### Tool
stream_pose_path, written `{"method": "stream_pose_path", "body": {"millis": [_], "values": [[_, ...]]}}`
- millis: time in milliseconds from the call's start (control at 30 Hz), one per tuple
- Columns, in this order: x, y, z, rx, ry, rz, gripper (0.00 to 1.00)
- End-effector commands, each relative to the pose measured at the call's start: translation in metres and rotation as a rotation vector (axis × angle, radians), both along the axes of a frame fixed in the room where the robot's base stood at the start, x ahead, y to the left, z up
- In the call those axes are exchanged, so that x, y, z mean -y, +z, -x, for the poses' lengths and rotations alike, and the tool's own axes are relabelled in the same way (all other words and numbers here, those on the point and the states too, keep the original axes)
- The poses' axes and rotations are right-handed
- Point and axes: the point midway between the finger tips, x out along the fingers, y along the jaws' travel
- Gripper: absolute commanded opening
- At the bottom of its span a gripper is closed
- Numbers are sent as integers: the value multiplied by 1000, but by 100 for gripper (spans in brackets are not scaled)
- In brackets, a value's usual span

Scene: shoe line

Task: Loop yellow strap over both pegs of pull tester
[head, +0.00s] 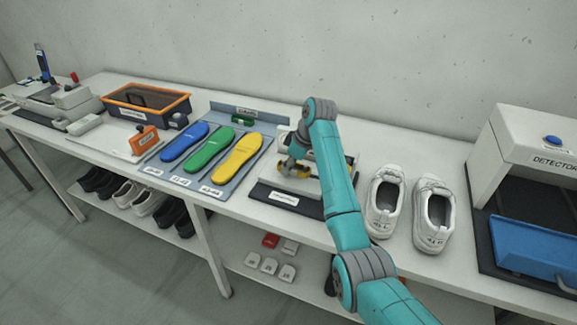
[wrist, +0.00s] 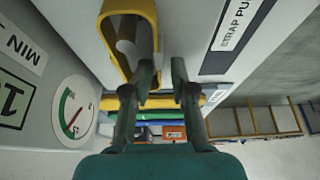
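The pull tester (head: 316,199) stands on the bench. In the wrist view its dial gauge (wrist: 73,112) is at the left and its strap label (wrist: 238,22) at the upper right. The yellow strap (wrist: 117,70) is a loop around a pale peg (wrist: 126,48); its near end runs close to my left finger. A second peg cannot be made out. My gripper (wrist: 164,72) is open, with a clear gap between its fingertips; whether the left finger touches the strap is unclear. In the head view my gripper (head: 290,165) is low over the tester, and my arm covers part of it.
Blue, green and yellow insoles (head: 238,159) lie left of the tester. White shoes (head: 383,205) stand close on its right, then a detector (head: 540,130) with a blue tray (head: 535,245). An orange-rimmed bin (head: 150,92) is farther left. A wall runs behind the bench.

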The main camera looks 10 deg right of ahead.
Motion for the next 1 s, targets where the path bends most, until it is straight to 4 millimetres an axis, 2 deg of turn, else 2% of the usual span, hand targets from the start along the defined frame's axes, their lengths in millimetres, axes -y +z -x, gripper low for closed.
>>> {"method": "stream_pose_path", "body": {"millis": [433,800,1000], "values": [[1,6,0,6,-1,0,35],[18,55,12,5,-2,0,35],[23,68,16,3,-1,-1,35]]}}
